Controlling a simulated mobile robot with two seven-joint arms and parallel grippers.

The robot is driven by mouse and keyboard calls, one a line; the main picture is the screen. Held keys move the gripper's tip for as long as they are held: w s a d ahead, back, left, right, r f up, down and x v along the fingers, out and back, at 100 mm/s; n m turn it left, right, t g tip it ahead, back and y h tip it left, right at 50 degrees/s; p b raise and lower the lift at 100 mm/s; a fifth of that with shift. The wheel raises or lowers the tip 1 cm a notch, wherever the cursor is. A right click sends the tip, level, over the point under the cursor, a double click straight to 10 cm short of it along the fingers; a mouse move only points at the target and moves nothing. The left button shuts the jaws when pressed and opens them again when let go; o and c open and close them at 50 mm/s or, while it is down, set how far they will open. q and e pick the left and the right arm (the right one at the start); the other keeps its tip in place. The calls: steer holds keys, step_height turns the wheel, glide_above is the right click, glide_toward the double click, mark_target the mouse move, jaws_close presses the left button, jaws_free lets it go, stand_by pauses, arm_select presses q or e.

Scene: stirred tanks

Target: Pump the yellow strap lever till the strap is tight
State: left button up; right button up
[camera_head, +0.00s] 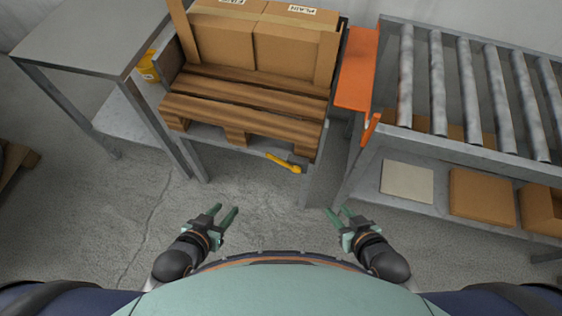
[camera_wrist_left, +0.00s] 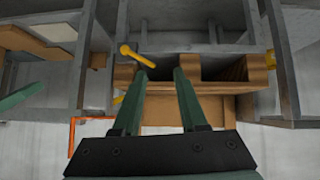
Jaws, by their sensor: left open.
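The yellow strap lever (camera_head: 284,163) sticks out at the front edge of the wooden pallet (camera_head: 240,103), right of its middle. It also shows in the left wrist view (camera_wrist_left: 137,56), above the fingers and apart from them. My left gripper (camera_head: 225,214) is open and empty in front of the pallet, below and left of the lever. My right gripper (camera_head: 337,214) looks open and empty, below and right of the lever. Neither gripper touches the lever. The strap itself cannot be clearly made out.
Two cardboard boxes (camera_head: 262,39) stand on the pallet. A grey table (camera_head: 85,38) with a yellow container (camera_head: 148,66) near it is at the left. An orange plate (camera_head: 357,68) and a roller conveyor (camera_head: 470,90) are at the right. The floor (camera_head: 130,215) before the pallet is clear.

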arm_select(q)
jaws_close()
stand_by(1.4)
